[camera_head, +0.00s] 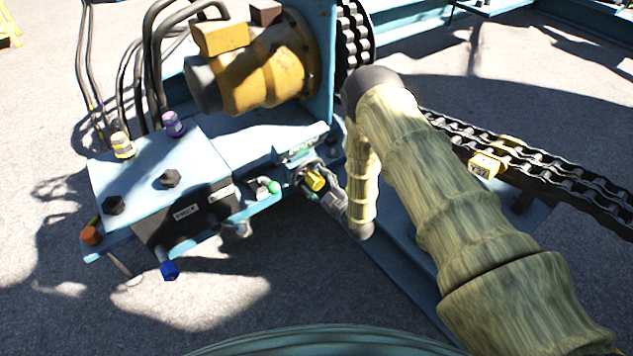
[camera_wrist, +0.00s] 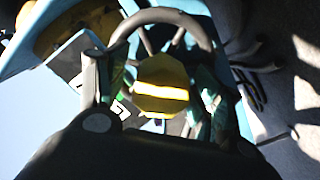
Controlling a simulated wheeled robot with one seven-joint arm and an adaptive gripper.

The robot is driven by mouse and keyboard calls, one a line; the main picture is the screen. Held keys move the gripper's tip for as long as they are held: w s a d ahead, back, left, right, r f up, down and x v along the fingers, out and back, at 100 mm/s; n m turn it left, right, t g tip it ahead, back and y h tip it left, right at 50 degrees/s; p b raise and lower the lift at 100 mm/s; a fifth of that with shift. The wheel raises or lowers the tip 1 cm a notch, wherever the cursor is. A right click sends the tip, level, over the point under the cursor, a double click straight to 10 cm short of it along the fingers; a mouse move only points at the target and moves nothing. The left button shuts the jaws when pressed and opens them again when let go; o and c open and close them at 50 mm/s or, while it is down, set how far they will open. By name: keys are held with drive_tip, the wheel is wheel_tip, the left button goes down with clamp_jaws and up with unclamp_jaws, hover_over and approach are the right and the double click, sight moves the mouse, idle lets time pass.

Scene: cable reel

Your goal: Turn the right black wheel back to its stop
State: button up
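A blue knob (camera_head: 169,270) and an orange knob (camera_head: 90,235) are at the box's near side. Black hoses (camera_head: 150,65) and a yellow motor (camera_head: 265,75) stand behind. A heavy chain (camera_head: 545,165) runs at right. Open pavement (camera_head: 50,300) lies at front left.

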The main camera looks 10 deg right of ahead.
drive_tip(key=shift+a, duration=0.1)
drive_tip(key=shift+s, duration=0.2)
drive_tip(key=v, duration=1.1)
drive_tip(key=shift+s, duration=0.25)
drive_tip(key=shift+d, duration=0.25)
